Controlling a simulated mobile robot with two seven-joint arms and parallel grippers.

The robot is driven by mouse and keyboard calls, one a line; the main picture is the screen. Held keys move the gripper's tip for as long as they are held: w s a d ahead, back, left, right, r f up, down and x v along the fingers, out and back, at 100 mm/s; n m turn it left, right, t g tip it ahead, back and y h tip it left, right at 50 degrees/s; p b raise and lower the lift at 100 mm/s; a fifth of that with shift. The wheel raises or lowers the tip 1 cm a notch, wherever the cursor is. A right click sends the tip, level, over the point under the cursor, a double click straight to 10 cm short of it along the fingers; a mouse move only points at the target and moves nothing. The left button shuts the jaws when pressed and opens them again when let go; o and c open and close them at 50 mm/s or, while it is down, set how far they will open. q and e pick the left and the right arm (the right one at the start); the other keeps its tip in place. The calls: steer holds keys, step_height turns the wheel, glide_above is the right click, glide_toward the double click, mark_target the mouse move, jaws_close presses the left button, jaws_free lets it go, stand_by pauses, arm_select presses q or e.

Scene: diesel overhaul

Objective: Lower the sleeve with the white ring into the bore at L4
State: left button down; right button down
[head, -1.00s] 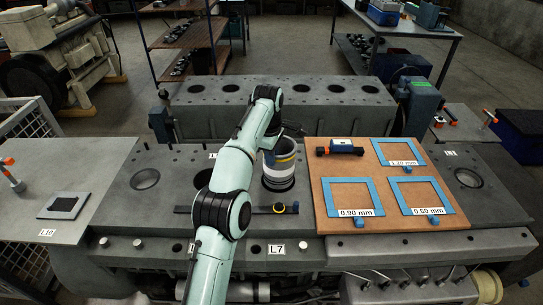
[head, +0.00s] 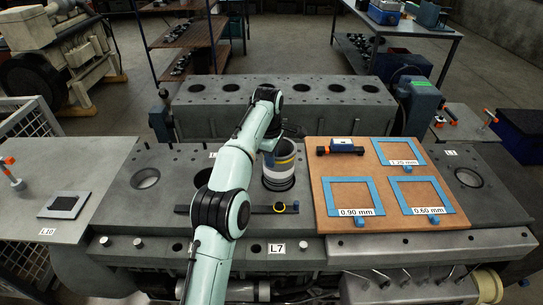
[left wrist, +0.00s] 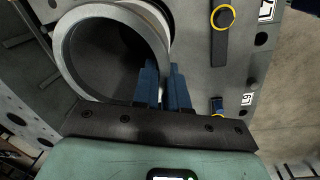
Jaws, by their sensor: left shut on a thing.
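The sleeve (head: 279,164) is a cylinder with a grey top and yellow, blue, grey and pale bands, one white near its lower end. It stands roughly upright at an opening in the engine deck (head: 125,205), right of my left arm. How deep its lower end sits is hard to tell. My left gripper (head: 290,135) is at its upper rim, largely hidden by the arm. In the left wrist view the blue fingers (left wrist: 163,86) are shut on the wall of the sleeve (left wrist: 68,62), at its rim. No L4 label is readable. My right gripper is not in view.
A brown board (head: 390,228) with blue frames lies close right of the sleeve. Open bores show at the left (head: 145,178) and right (head: 468,177). A second block (head: 290,118) stands behind.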

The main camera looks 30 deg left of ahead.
mark_target(272, 172)
arm_select(q)
steer(key=shift+f+b, duration=0.3)
steer(key=shift+f, duration=0.8)
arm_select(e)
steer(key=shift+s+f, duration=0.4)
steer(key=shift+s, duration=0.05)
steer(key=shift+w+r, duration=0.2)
arm_select(q)
steer(key=shift+f, duration=0.1)
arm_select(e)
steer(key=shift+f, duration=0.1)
